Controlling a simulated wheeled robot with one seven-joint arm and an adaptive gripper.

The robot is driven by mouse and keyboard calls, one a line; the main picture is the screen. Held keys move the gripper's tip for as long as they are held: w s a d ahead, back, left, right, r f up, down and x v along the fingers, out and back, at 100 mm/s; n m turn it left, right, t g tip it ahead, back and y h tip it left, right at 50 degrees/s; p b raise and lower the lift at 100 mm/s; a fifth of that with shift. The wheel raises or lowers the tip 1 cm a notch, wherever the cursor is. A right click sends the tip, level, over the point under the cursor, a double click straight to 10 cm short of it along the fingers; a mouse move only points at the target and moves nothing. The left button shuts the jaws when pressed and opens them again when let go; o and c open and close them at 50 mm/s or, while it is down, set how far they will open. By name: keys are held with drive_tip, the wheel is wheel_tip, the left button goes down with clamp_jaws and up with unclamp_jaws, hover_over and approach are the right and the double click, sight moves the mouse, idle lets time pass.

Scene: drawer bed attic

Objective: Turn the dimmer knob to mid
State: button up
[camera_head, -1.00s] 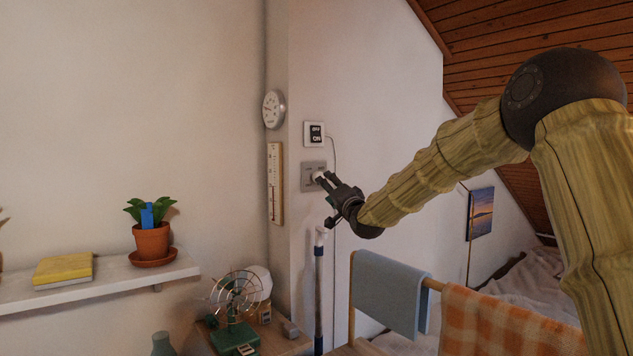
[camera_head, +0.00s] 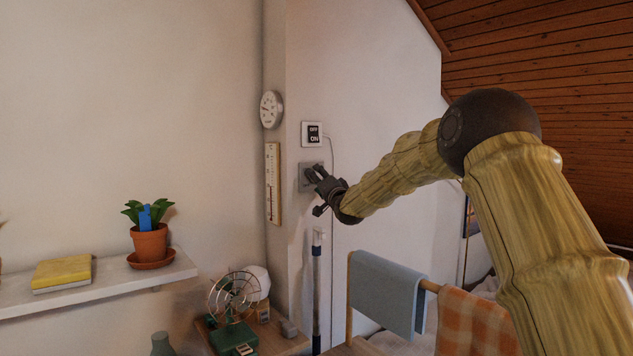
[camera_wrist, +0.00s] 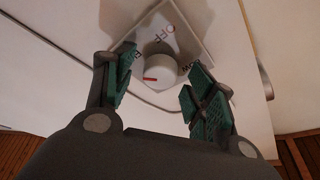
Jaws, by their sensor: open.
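The dimmer is a grey plate (camera_head: 303,186) on the wall. In the wrist view its plate (camera_wrist: 187,28) carries dark lettering, with OFF legible. A round white dimmer knob (camera_wrist: 160,70) with a red mark sits at its middle. The red mark points to the left in the wrist view, away from OFF. My gripper (camera_head: 312,173) is at the plate, its fingers hiding the knob in the head view. In the wrist view my gripper (camera_wrist: 162,66) is open, one green-padded finger on each side of the knob. I cannot tell whether either finger touches it.
An OFF/ON switch (camera_head: 312,134) is just above the dimmer, with a cord beside it. A thermometer (camera_head: 272,184) and round dial (camera_head: 271,109) hang to the left. A pole (camera_head: 317,285) stands below; a rack with a blue towel (camera_head: 386,292) is at lower right.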

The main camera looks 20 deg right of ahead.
drive_tip(key=c, duration=1)
drive_tip(key=shift+a, duration=0.1)
drive_tip(key=shift+c, duration=0.2)
drive_tip(key=shift+f+n, duration=0.1)
drive_tip(key=shift+n, duration=0.3)
drive_tip(key=shift+w+d+n+g+y+b, duration=0.15)
drive_tip(key=shift+n+g+y+b, duration=0.35)
drive_tip(key=shift+n+y, duration=2.2)
drive_tip(key=shift+d+n+g+y+b, duration=0.3)
drive_tip(key=shift+n+y+b, duration=0.2)
drive_tip(key=shift+n, duration=4.45)
drive_tip(key=shift+w+d+n+g+y+b, duration=0.15)
drive_tip(key=shift+n+g+y+b, duration=0.4)
drive_tip(key=shift+n+y, duration=2.15)
drive_tip(key=n+h, duration=0.2)
drive_tip(key=shift+s+n, duration=0.1)
drive_tip(key=shift+n, duration=0.25)
